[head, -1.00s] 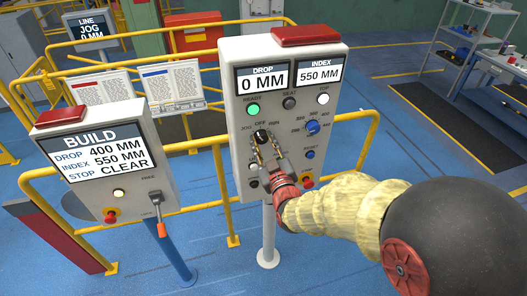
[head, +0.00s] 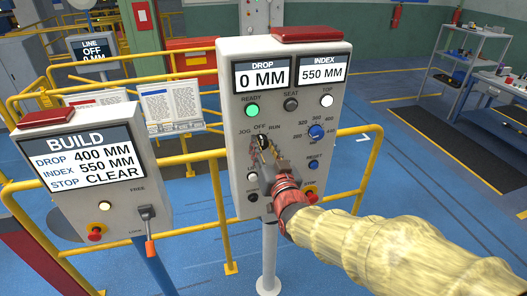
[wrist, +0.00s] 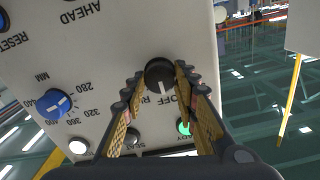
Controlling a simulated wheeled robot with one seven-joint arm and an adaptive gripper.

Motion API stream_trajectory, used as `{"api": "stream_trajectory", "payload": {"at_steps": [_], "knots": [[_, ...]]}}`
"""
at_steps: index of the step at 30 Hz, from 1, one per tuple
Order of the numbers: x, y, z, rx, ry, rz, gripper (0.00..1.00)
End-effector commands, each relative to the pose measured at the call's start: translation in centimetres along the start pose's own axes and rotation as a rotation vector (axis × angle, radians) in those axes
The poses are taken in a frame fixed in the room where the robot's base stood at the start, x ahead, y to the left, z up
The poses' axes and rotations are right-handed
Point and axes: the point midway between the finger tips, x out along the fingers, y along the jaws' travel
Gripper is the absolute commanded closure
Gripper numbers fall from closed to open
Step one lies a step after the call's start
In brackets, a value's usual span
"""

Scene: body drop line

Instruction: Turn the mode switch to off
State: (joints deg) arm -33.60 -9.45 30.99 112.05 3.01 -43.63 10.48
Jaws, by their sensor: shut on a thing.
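The mode switch is a black knob (head: 262,141) on the grey control panel (head: 243,180), under the labels JOG, OFF and RUN. In the wrist view the knob (wrist: 160,73) sits between my fingertips, and its white mark points toward the OFF label. My gripper (head: 264,150) is shut on the knob, its fingers coming from below. It also shows in the wrist view (wrist: 158,80). The LINE sign (head: 96,48) at the back reads OFF. The DROP display (head: 262,74) reads 0 MM.
A blue index knob (head: 316,131) and a red stop button (head: 309,195) are right of my gripper. The BUILD panel (head: 75,185) with an orange-tipped lever stands at left. Yellow rails (head: 355,195) run behind the panels.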

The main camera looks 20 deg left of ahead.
Motion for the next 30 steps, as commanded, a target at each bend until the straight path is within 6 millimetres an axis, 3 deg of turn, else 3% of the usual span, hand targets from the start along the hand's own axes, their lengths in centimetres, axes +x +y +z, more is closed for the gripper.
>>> {"api": "stream_trajectory", "payload": {"at_steps": [11, 12, 21, 30], "knots": [[0.01, -0.01, -0.02, 0.004, 0.0, 0.0, 0.96], [0.01, -0.01, -0.02, 0.004, 0.0, 0.0, 0.69], [0.0, 0.0, -0.01, 0.003, 0.0, 0.0, 0.52], [-0.08, 0.0, -0.02, 0.003, 0.0, 0.0, 0.52]]}}
